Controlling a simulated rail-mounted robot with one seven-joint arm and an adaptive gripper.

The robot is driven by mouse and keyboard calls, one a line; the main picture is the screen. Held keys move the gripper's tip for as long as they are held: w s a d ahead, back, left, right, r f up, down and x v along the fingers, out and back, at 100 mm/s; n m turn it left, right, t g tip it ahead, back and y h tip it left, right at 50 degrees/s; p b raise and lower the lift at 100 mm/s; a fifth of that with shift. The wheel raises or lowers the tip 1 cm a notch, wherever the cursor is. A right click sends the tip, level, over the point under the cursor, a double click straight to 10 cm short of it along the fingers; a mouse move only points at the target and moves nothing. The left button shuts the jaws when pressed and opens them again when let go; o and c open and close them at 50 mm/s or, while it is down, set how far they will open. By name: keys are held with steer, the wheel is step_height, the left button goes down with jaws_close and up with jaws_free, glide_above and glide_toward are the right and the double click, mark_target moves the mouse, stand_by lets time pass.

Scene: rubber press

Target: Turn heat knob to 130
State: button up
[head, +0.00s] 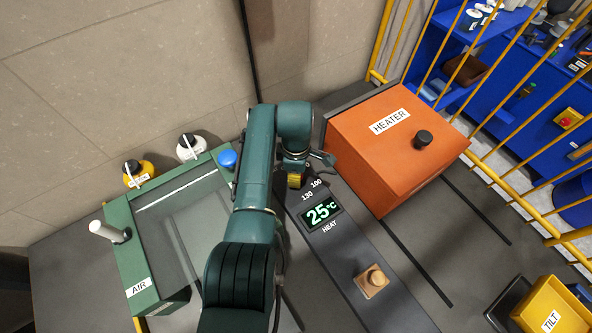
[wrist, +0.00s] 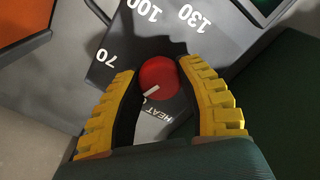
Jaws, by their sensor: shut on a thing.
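The red heat knob (wrist: 158,78) sits on the grey panel, with a white pointer line on its face. In the wrist view the line points down and left, away from the printed 70, 100 and 130 marks. My gripper (wrist: 158,80) has its yellow fingers on either side of the knob and is shut on it. In the head view my gripper (head: 294,180) is at the panel's upper end, and the knob is hidden under my arm. The display (head: 322,213) reads 25 °C, beside the 130 and 100 marks.
The orange heater box (head: 385,160) stands right of the panel. A tan button block (head: 371,281) sits lower on the panel. The green AIR unit (head: 130,250) is to the left, with a blue knob (head: 227,159). A yellow TILT box (head: 555,310) is at lower right.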

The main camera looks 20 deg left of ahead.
steer(key=m+p, duration=0.1)
steer(key=m, duration=0.3)
steer(key=shift+f+m, duration=0.1)
steer(key=shift+m, duration=0.2)
steer(key=m, duration=0.4)
steer(key=shift+f+m, duration=0.1)
steer(key=shift+m, duration=0.2)
steer(key=m, duration=0.4)
steer(key=shift+s+m, duration=0.1)
steer(key=shift+m, duration=0.2)
steer(key=m, duration=0.4)
steer(key=shift+p, duration=0.3)
steer(key=m, duration=0.7)
steer(key=shift+f+m, duration=0.1)
steer(key=shift+m, duration=0.3)
steer(key=m, duration=0.6)
steer(key=shift+m, duration=0.3)
